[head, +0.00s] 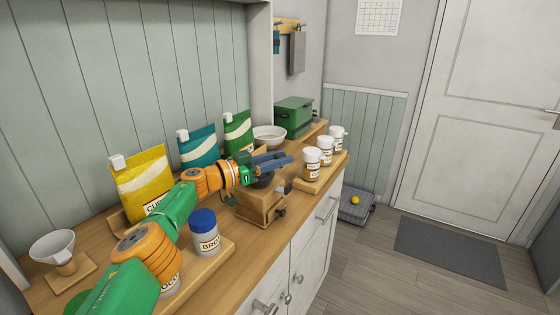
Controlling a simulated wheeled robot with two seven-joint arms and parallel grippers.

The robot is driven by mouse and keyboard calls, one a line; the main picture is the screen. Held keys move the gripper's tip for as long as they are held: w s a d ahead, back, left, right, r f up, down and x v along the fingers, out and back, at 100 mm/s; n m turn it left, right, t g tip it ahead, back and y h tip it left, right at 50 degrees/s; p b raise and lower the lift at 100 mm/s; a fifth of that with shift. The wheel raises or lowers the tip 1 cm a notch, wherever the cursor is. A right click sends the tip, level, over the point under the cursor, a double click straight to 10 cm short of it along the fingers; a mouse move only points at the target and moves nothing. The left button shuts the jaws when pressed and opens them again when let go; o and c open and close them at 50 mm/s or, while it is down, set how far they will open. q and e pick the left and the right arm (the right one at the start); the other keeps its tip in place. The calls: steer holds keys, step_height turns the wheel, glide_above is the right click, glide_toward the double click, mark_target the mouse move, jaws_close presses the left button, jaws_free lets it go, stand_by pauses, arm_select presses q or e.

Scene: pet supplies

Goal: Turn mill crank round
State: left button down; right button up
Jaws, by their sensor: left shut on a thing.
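The mill is a wooden box (258,207) with a dark top and a small dark knob low on its front side. It stands on the counter near the front edge. My left gripper (288,160) reaches in from the left, just above the mill, its blue-grey fingers pointing right. It is shut on the mill crank, which is mostly hidden by the fingers. The gripper also covers part of the mill's dark top. My right gripper is out of view.
A board with several white-lidded jars (312,165) stands right of the mill. A blue-lidded jar (205,232) is to its left. Food bags (198,147), a white bowl (270,134) and a green box (293,116) stand behind. The wooden counter (226,268) is bare along its front edge.

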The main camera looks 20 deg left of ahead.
mark_target(282, 154)
arm_select(q)
steer(key=shift+d+f, duration=0.1)
steer(key=shift+f, duration=0.05)
steer(key=c, duration=0.9)
jaws_free()
steer(key=o, duration=0.4)
steer(key=shift+w+d, duration=0.1)
steer(key=shift+c, duration=0.2)
steer(key=shift+w+d, duration=0.15)
steer(key=shift+w, duration=0.05)
steer(key=shift+s, duration=0.1)
step_height(282, 154, up, 4)
steer(key=shift+f+p, duration=0.15)
steer(key=shift+p, duration=0.55)
steer(key=s+d+r+p, duration=0.5)
steer(key=s+r+p, duration=0.2)
steer(key=s, duration=0.6)
step_height(282, 154, up, 2)
steer(key=shift+r+p, duration=0.1)
steer(key=shift+p, duration=0.2)
